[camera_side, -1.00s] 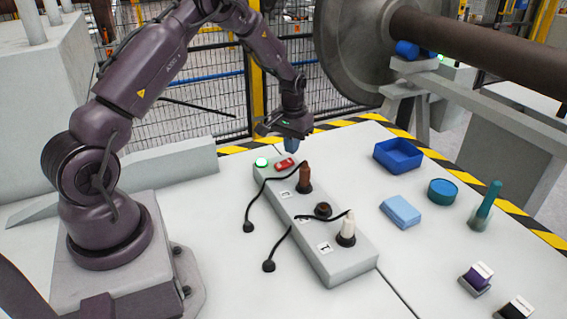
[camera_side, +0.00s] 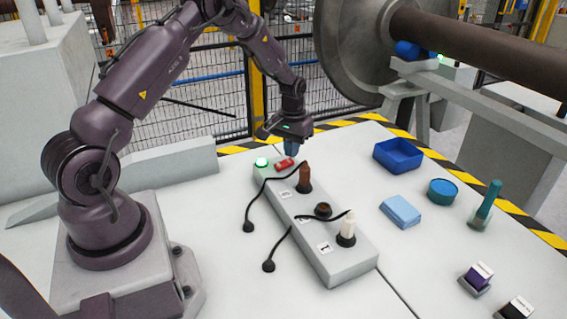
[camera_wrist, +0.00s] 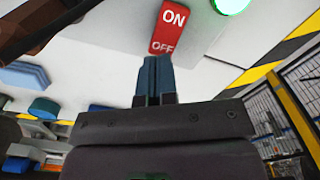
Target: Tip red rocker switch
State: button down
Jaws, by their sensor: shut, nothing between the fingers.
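The red rocker switch (camera_side: 284,163) sits at the far end of the grey switch box (camera_side: 337,268), beside a lit green lamp (camera_side: 261,162). In the wrist view the switch (camera_wrist: 170,24) shows ON at its upper end and OFF at its lower end, partly hidden by my fingers. My gripper (camera_side: 292,152) is shut and empty, with its blue fingertips close to the right end of the switch. In the wrist view the fingertips (camera_wrist: 156,60) lie just below the OFF end. I cannot tell whether they touch it.
A brown plug (camera_side: 305,177) and a white plug (camera_side: 347,229) stand upright on the box with black cables. A blue tray (camera_side: 398,155), a light blue block (camera_side: 400,210) and a teal round container (camera_side: 441,191) lie to the right.

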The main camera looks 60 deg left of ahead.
jog(key=shift+f, duration=0.9)
dwell(0.3)
jog(key=shift+r, duration=3.55)
jog(key=s+d+r+m+t, duration=0.5)
jog(key=s+d+r+m, duration=0.1)
jog(key=s+d+r, duration=1.5)
jog(key=shift+s+r+t, duration=0.3)
jog(key=shift+s+r, duration=0.1)
jog(key=shift+s, duration=0.35)
